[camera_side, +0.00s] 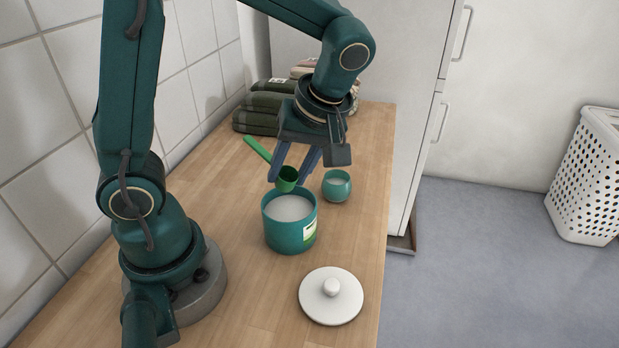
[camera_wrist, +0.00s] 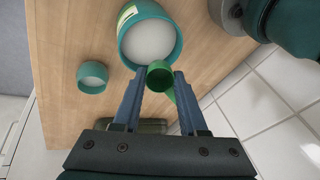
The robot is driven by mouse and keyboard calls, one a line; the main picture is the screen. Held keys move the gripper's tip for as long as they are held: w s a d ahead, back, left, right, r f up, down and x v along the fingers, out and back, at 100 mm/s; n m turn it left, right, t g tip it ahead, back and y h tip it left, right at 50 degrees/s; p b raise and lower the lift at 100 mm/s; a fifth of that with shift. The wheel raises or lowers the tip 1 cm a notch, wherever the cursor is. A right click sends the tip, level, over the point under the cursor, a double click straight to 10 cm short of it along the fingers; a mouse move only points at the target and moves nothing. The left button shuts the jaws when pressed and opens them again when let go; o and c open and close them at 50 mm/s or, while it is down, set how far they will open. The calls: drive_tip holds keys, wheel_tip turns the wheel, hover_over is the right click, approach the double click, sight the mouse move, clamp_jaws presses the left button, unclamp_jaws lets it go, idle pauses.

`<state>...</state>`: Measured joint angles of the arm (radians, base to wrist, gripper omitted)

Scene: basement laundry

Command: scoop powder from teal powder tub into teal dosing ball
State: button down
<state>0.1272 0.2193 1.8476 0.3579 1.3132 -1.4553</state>
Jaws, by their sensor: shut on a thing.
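The teal powder tub (camera_side: 283,238) stands open on the counter, with white powder inside; it also shows in the wrist view (camera_wrist: 128,50). My gripper (camera_side: 288,179) is shut on a green scoop (camera_side: 258,150), just above the tub's far rim. In the wrist view the scoop's bowl (camera_wrist: 160,76) sits between my fingertips and overlaps the tub's rim. The bowl looks green inside, with no powder visible. The teal dosing ball (camera_side: 336,190) stands upright to the right of and behind the tub; its inside looks pale. It also shows in the wrist view (camera_wrist: 92,84).
A white round lid with a knob (camera_side: 331,300) lies on the wooden counter (camera_side: 225,275) in front of the tub. Folded dark green towels (camera_side: 262,113) are stacked at the back left. A tiled wall (camera_side: 35,100) bounds the left side; a white cabinet (camera_side: 400,140) stands behind.

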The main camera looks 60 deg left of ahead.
drive_tip(key=shift+s+d+r, duration=0.2)
drive_tip(key=shift+s+r, duration=0.05)
drive_tip(key=shift+s, duration=0.1)
drive_tip(key=f+y, duration=0.1)
drive_tip(key=f+g+y, duration=0.1)
drive_tip(key=shift+w+d+f+y, duration=0.15)
drive_tip(key=shift+d+f+y, duration=0.15)
drive_tip(key=shift+f+y, duration=0.1)
drive_tip(key=shift+f, duration=2.6)
drive_tip(key=shift+r, duration=0.1)
drive_tip(key=shift+r, duration=3.35)
